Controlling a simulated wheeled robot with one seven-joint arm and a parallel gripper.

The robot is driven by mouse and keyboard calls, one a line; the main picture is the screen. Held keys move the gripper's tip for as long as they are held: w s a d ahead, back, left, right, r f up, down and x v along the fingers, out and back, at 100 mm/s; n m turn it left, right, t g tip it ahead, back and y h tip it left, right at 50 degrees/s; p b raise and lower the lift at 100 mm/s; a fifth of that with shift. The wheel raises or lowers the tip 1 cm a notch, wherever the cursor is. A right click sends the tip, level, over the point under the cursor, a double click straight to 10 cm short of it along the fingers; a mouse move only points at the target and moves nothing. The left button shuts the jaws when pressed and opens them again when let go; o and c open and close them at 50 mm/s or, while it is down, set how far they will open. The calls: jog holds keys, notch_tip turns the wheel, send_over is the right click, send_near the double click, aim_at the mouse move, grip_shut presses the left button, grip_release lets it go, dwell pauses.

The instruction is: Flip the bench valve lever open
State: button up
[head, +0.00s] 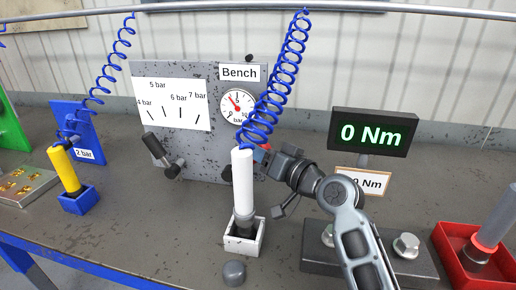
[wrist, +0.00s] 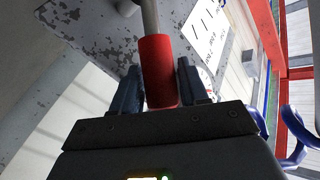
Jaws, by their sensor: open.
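The bench valve lever has a red grip (wrist: 158,70) on a grey metal rod in the wrist view. In the head view only a small red bit (head: 266,147) of it shows, beside the blue coiled hose and my gripper. My gripper (wrist: 159,66) is open, with one dark finger on each side of the red grip. I cannot tell whether either finger touches it. In the head view my gripper (head: 270,160) is at the right edge of the speckled grey panel (head: 222,150), below the Bench label (head: 239,72). The valve body is mostly hidden.
A blue coiled hose (head: 272,85) hangs close to my gripper, above a white-handled tool (head: 243,180) in a white holder. A pressure gauge (head: 238,104) and a black-handled lever (head: 155,146) are on the panel. A 0 Nm display (head: 372,134) stands right.

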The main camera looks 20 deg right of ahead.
jog(key=shift+w+a, duration=0.1)
jog(key=shift+w, duration=0.05)
jog(key=shift+c, duration=0.2)
grip_shut()
